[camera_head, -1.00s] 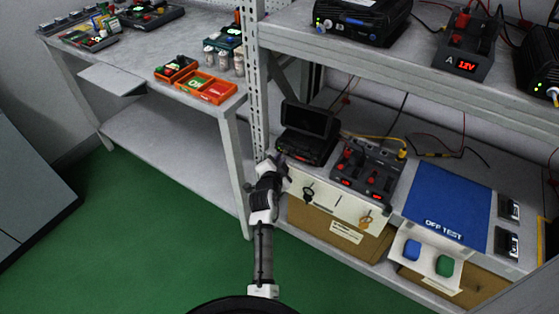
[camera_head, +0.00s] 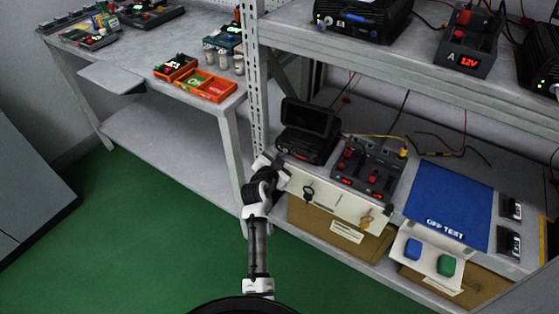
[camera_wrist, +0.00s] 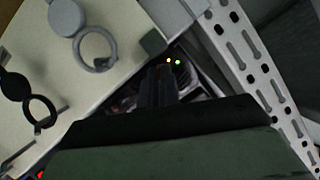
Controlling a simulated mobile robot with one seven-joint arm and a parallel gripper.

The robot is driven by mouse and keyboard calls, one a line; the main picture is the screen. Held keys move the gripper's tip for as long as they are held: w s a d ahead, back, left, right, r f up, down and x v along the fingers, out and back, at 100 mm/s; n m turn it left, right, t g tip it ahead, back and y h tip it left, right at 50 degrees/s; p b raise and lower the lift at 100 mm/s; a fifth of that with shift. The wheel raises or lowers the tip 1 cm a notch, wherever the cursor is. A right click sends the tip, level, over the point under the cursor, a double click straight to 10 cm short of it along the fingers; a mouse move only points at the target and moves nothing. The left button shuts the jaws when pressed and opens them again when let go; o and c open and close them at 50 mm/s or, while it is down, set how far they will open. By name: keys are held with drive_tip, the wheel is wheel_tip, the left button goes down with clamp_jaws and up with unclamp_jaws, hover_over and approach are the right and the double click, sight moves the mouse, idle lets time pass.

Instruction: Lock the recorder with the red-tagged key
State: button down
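The recorder, a black box with a raised screen (camera_head: 308,128), sits on the lower shelf at the left. Its front shows green and orange lights in the wrist view (camera_wrist: 174,61). My gripper (camera_head: 279,168) is at the recorder's front left corner, and in the wrist view my dark fingers (camera_wrist: 158,86) point at its front. Whether they hold anything is unclear. A dark key (camera_head: 308,192) and a tan key (camera_head: 366,222) hang on the pale panel below. The wrist view shows a grey ringed piece (camera_wrist: 95,48) and a black one (camera_wrist: 40,110). No red tag is visible.
A perforated rack post (camera_head: 254,90) stands close left of the recorder. A module with red knobs (camera_head: 366,170) stands at its right. A blue OFF TEST mat (camera_head: 448,200) lies farther right. The upper shelf edge (camera_head: 400,80) overhangs behind.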

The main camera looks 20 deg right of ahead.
drive_tip(key=shift+w+a+f+n+g+h+b, duration=0.1)
drive_tip(key=shift+n+g+h+b, duration=0.65)
drive_tip(key=shift+n, duration=0.9)
drive_tip(key=shift+w+a+n+g+h+b, duration=0.15)
drive_tip(key=shift+n+g+h+b, duration=0.6)
drive_tip(key=shift+n, duration=0.85)
drive_tip(key=shift+w+a+f+n+g+h+b, duration=0.1)
drive_tip(key=shift+n+g+h+b, duration=0.6)
drive_tip(key=shift+n, duration=0.95)
drive_tip(key=shift+g+h, duration=0.3)
drive_tip(key=c, duration=1.9)
unclamp_jaws()
drive_tip(key=shift+r, duration=0.1)
drive_tip(key=shift+a, duration=0.1)
drive_tip(key=b+v, duration=0.1)
drive_tip(key=v, duration=1.2)
drive_tip(key=shift+s+a, duration=0.2)
drive_tip(key=shift+a, duration=0.05)
